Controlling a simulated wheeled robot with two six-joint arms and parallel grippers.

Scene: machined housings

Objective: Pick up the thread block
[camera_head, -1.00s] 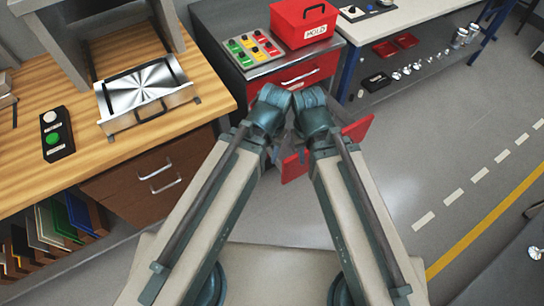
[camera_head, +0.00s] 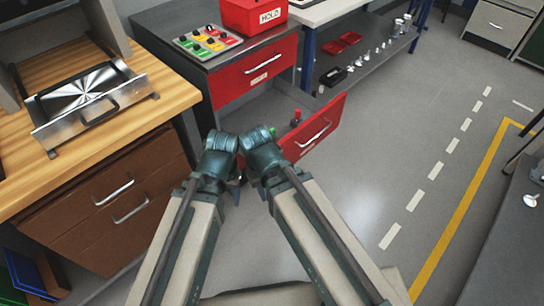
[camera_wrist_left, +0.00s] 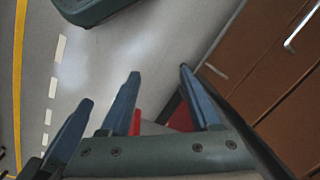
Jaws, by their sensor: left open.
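I cannot tell for sure which thing is the thread block. Small red and green items (camera_head: 295,118) stand in the open lower red drawer (camera_head: 318,130) of the dark cabinet, partly hidden by its front. A tray of coloured pieces (camera_head: 208,41) lies on the cabinet top. My left gripper (camera_wrist_left: 162,88) is open, with nothing seen between its fingers in the left wrist view. In the head view its fingers are hidden behind my wrist links, in front of the cabinet. My right gripper's fingers do not show.
A red box labelled HOLD (camera_head: 255,15) stands on the cabinet. A wooden bench (camera_head: 160,92) with a metal fixture (camera_head: 85,95) is at left. A low shelf with small metal parts (camera_head: 365,60) is behind.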

